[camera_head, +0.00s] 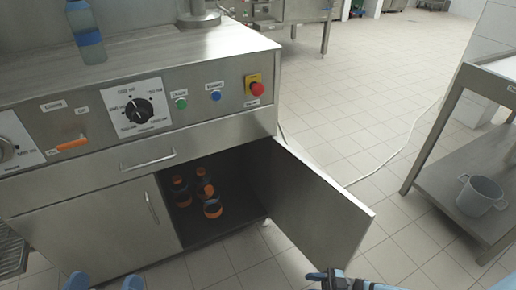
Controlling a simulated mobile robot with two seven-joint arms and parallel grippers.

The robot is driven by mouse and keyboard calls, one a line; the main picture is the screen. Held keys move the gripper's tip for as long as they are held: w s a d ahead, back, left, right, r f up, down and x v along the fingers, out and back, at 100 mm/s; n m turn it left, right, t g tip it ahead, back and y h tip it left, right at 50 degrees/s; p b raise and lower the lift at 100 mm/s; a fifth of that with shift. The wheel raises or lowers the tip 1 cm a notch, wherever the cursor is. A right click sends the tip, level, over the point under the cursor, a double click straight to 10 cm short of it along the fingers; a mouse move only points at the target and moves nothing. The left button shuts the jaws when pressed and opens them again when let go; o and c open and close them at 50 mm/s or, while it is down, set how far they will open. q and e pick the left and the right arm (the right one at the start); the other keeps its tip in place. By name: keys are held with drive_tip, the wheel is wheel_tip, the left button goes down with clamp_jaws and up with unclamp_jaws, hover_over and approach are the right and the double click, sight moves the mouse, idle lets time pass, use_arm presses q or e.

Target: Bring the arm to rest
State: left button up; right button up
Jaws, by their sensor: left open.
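My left gripper (105,282) shows at the bottom left edge as two blue fingertips with a gap between them. It is open, with nothing seen between the tips; the rest of it is cut off by the frame. My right gripper (330,278) shows in part at the bottom edge, below the open cabinet door, as a dark piece with blue parts. Its jaws cannot be made out. Both appear in front of the steel filler machine (90,160), apart from its control panel.
The machine's cabinet door (315,205) stands open toward me, close to my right gripper. Several dark bottles with orange parts (212,205) stand inside. A blue bottle (88,35) stands on top. A steel rack (450,180) holds a grey bucket (480,195).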

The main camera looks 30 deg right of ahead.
drive_tip(key=w+a+r+m+t+h, duration=0.1)
drive_tip(key=a+r+m+t+h, duration=0.15)
drive_tip(key=a+r, duration=0.65)
drive_tip(key=w+a+r+m+t+h, duration=0.2)
drive_tip(key=a+r+m+h, duration=0.2)
drive_tip(key=r, duration=1.1)
drive_tip(key=w+a+r+m+t+h, duration=0.1)
drive_tip(key=a+r+m+t+h, duration=0.4)
drive_tip(key=r, duration=0.8)
use_arm(q)
drive_tip(key=s+a+r+g+y+p, duration=0.4)
drive_tip(key=a+r+g+y+p, duration=0.2)
drive_tip(key=p, duration=3.3)
drive_tip(key=shift+a+r, duration=0.8)
drive_tip(key=shift+a, duration=0.25)
use_arm(e)
drive_tip(key=s+d+r+n+g+h, duration=0.1)
drive_tip(key=s+d+r+g+h, duration=0.3)
drive_tip(key=d+r+g, duration=0.3)
drive_tip(key=shift+s+g, duration=0.2)
drive_tip(key=shift+g, duration=0.65)
